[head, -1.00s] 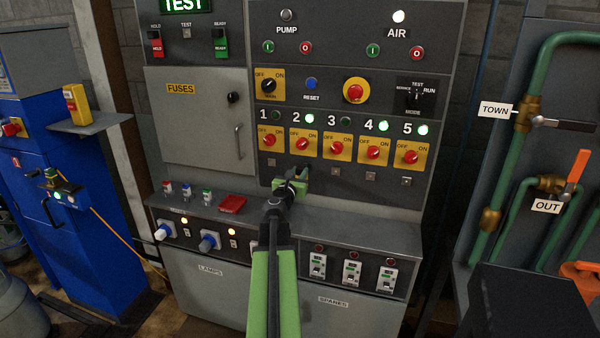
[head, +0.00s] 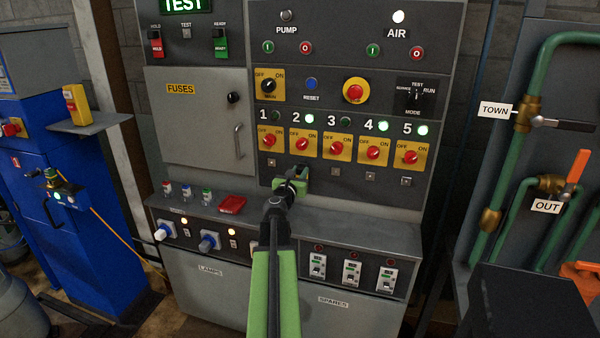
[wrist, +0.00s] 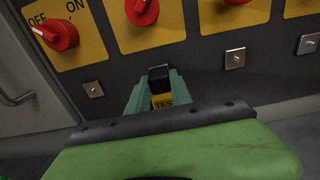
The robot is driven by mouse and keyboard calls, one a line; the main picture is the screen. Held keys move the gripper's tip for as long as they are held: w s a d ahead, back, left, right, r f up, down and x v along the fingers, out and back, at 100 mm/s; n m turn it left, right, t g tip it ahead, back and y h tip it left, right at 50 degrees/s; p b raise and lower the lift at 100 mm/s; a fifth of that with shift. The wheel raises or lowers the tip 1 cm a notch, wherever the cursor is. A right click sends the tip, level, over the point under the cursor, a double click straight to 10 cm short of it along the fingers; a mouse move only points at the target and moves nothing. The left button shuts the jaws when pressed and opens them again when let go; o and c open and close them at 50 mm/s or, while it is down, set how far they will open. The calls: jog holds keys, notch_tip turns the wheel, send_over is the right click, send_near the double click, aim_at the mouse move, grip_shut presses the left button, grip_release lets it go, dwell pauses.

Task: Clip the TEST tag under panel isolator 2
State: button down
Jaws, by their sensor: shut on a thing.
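Isolator 2 (head: 302,145) is a red knob on a yellow plate, below a lit green lamp; it also shows at the top of the wrist view (wrist: 141,11). My gripper (head: 300,178) is just below it, close to the panel face. In the wrist view, my gripper's green fingers (wrist: 157,95) are shut on the yellow TEST tag (wrist: 163,101), of which only "TES" shows. A dark block stands at the tag's far end; I cannot tell whether it touches the panel. The clip plate under isolator 2 is hidden behind my gripper.
Small square plates sit under the other isolators, such as isolator 1 (wrist: 93,89) and isolator 3 (wrist: 235,58). A grey ledge (head: 345,221) juts out below, with a red object (head: 231,205) on it. A fuse door handle (head: 239,141) is to the left.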

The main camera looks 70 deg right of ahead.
jog(key=shift+d, duration=0.25)
jog(key=c, duration=1.1)
grip_release()
jog(key=shift+o, duration=0.2)
jog(key=a, duration=0.7)
jog(key=shift+s+a, duration=0.2)
jog(key=shift+s, duration=0.05)
